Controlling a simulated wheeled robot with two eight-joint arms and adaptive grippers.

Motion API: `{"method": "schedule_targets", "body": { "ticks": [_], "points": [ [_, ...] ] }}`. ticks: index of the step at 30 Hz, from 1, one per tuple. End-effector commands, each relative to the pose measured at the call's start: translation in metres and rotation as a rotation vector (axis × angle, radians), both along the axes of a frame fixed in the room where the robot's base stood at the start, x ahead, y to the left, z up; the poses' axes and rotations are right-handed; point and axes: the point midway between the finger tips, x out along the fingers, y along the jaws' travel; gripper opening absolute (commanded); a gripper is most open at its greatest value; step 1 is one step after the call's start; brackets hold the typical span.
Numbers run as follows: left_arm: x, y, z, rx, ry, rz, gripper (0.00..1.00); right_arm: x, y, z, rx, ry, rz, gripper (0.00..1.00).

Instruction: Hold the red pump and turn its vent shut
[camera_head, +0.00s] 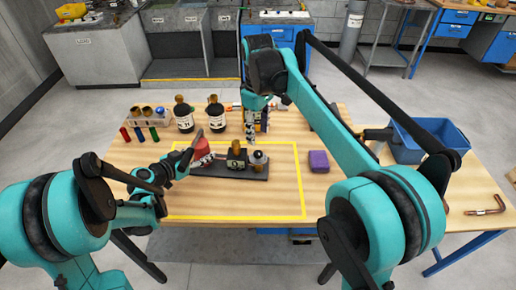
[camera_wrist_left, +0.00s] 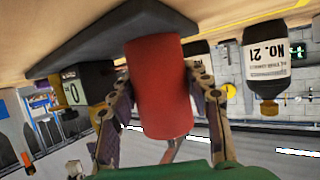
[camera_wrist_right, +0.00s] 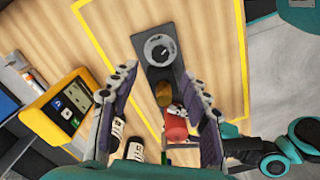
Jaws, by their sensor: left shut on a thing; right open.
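The red pump (camera_head: 203,147) has a red cylindrical body on a long dark base plate (camera_head: 228,171) on the table. My left gripper (camera_wrist_left: 160,85) is shut on the red body (camera_wrist_left: 160,105), with one finger on each side. A brass part (camera_wrist_right: 163,93) sits on a black block (camera_head: 237,160) beside the red body. My right gripper (camera_wrist_right: 158,76) is open and empty, pointing down above the plate.
A yellow meter (camera_wrist_right: 57,108) stands behind the pump, close to my right gripper. Black bottles (camera_head: 184,117) and small coloured cylinders (camera_head: 139,134) are at the back left. A purple block (camera_head: 319,161) and blue bin (camera_head: 420,138) are on the right. The front table is clear.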

Motion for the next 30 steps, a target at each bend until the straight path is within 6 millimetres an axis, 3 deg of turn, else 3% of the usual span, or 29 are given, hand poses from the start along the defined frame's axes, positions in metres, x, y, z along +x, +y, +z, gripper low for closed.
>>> {"method": "schedule_targets", "body": {
  "ticks": [6,12,23,24,29,30],
  "points": [
    [0.000,0.000,0.000,0.000,0.000,0.000,0.00,0.000,0.000,-0.045,0.000,0.000,-0.001,0.47],
    [0.000,0.000,0.000,0.000,0.000,0.000,0.00,0.000,0.000,-0.071,0.000,0.000,-0.002,0.47],
    [0.000,0.000,0.000,0.000,0.000,0.000,0.00,0.000,0.000,-0.078,0.000,0.000,-0.002,0.47],
    [0.000,0.000,0.000,0.000,0.000,0.000,0.00,0.000,0.000,-0.078,0.000,0.000,-0.002,0.44],
    [0.000,0.000,0.000,0.000,0.000,0.000,0.00,0.000,0.000,-0.078,0.000,0.000,-0.002,0.02],
    [0.000,0.000,0.000,0.000,0.000,0.000,0.00,0.000,0.000,-0.078,0.000,0.000,-0.002,0.00]
  ]
}}
